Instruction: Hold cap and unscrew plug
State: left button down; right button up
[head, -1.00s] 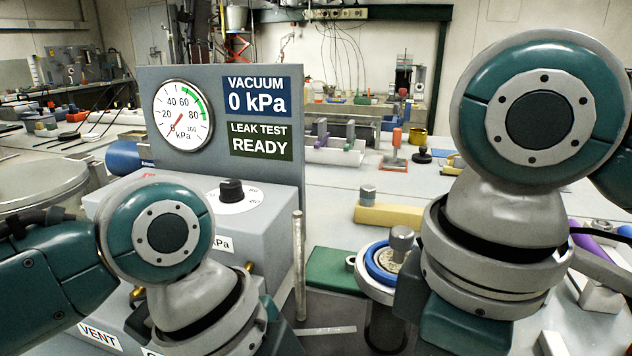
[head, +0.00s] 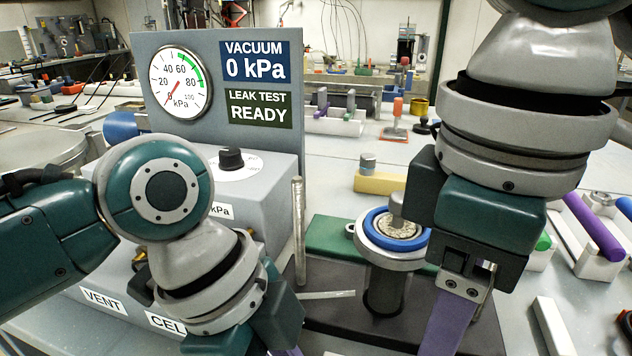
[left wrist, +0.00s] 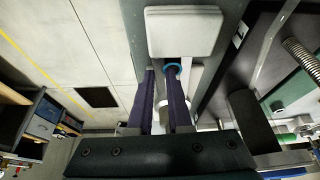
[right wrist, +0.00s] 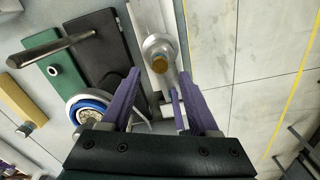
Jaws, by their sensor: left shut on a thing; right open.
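A metal part with an amber end (right wrist: 158,68) shows beyond the right fingertips in the right wrist view. The left wrist view shows a blue ring (left wrist: 173,68) at the left fingertips; I cannot tell cap from plug. My left gripper (left wrist: 160,74) is shut on this part, which is below the head view's edge. Its purple fingers (right wrist: 176,108) also show in the right wrist view. My right gripper (right wrist: 158,76) is open, its fingers apart and nothing clearly between them. In the head view one right finger (head: 448,318) points down in front of the cell.
The cell with a blue ring (head: 372,232) and grey knob stands beside the right hand. A grey gauge box (head: 255,185) stands behind the left hand, with an upright metal rod (head: 298,230) at its right. A green block (head: 330,235) and yellow block (head: 380,183) lie behind.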

jog(key=shift+r, duration=0.4)
notch_tip(320, 180, up, 7)
notch_tip(320, 180, down, 11)
jog(key=shift+d+f, duration=0.1)
jog(key=shift+f, duration=0.1)
dwell(0.5)
grip_shut()
dwell(0.9)
